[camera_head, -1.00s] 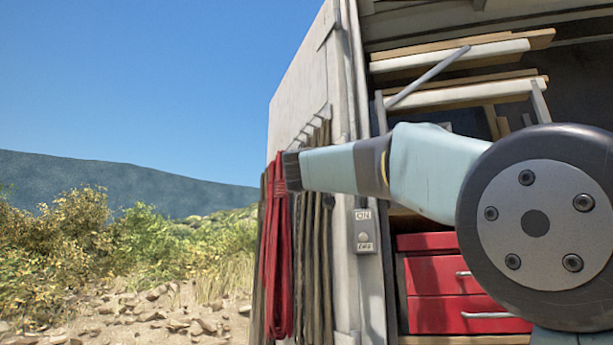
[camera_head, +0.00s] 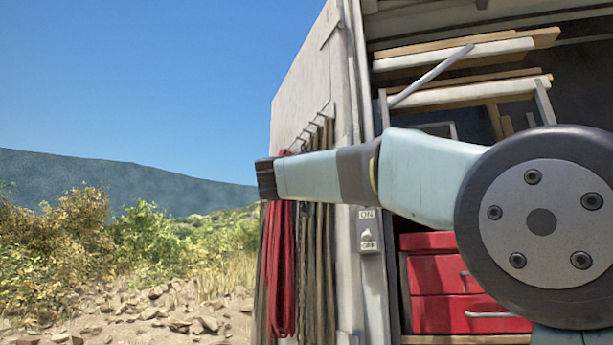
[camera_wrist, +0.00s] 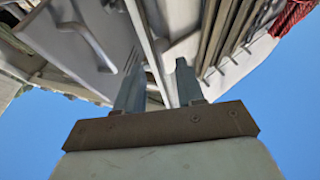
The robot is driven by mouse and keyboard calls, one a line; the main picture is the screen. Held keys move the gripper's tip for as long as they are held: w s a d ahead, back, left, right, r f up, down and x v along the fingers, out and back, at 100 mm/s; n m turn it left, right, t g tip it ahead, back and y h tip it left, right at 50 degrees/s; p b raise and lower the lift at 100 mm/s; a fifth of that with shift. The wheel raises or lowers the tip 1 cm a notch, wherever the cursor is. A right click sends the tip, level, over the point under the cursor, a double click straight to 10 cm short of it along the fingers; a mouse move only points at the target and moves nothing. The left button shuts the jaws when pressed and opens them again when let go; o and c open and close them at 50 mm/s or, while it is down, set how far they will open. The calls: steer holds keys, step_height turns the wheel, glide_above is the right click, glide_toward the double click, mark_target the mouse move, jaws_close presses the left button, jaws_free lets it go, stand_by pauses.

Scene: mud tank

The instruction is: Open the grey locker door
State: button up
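A light grey panel (camera_wrist: 62,48) with a bent grey bar handle (camera_wrist: 88,46) shows at the upper left of the wrist view. It may be the locker door; I cannot tell for sure. It looks flat, and its far edges run out of view. My gripper (camera_wrist: 158,68) is open in the wrist view, its two fingers apart and nothing held between them. The handle lies left of both fingers, clear of them. In the head view my arm reaches left across the shed front, ending in a dark block; the fingers do not show, and no locker door is clearly visible.
A pale shed wall (camera_head: 300,95) carries hanging red rope (camera_head: 281,270) and dark straps (camera_head: 318,270) on hooks. A switch box (camera_head: 369,232) is on its front post. Red drawers (camera_head: 440,290) and stacked boards (camera_head: 455,60) fill the shed. Open stony ground lies left.

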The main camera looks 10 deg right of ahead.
steer(key=a+f, duration=0.2)
steer(key=a, duration=0.4)
steer(key=shift+s+f, duration=0.25)
steer(key=shift+s, duration=0.05)
stand_by(0.3)
stand_by(0.6)
steer(key=v, duration=1.3)
steer(key=shift+s+a+f, duration=0.2)
steer(key=shift+s+f, duration=0.05)
steer(key=shift+f, duration=0.05)
